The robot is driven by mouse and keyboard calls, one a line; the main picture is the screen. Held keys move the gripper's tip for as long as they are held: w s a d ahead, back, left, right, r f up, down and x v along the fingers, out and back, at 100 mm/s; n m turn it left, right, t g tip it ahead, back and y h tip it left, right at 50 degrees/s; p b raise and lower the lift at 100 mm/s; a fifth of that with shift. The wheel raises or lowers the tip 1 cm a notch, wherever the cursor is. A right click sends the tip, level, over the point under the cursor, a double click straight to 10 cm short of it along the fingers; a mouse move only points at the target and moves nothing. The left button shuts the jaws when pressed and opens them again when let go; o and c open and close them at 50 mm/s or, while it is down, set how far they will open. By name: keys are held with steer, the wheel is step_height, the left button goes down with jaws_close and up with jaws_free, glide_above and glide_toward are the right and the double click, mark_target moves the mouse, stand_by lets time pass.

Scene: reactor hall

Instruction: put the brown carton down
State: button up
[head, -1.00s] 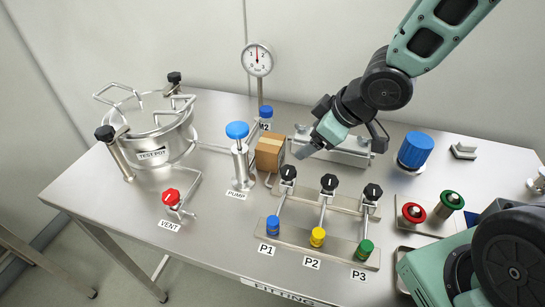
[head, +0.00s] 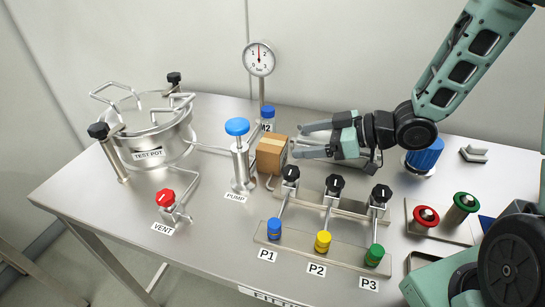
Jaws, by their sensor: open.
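The brown carton (head: 271,155) stands upright on the metal table between the pump and the valve row. My gripper (head: 297,139) is just to the right of the carton, held level, with its two fingers spread apart and pointing left toward it. Nothing shows between the fingers. I cannot tell whether a fingertip touches the carton.
Valves with black knobs (head: 335,186) stand in front of my gripper. The test pot (head: 152,134) is at the left. Bare table lies at the front left.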

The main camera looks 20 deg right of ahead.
mark_target(266, 145)
steer(key=x, duration=0.5)
steer(key=shift+w+a+f, duration=0.1)
steer(key=shift+w+a, duration=0.05)
steer(key=shift+a, duration=0.15)
steer(key=shift+p+x, duration=0.45)
steer(key=shift+x, duration=2.4)
steer(key=c, duration=0.9)
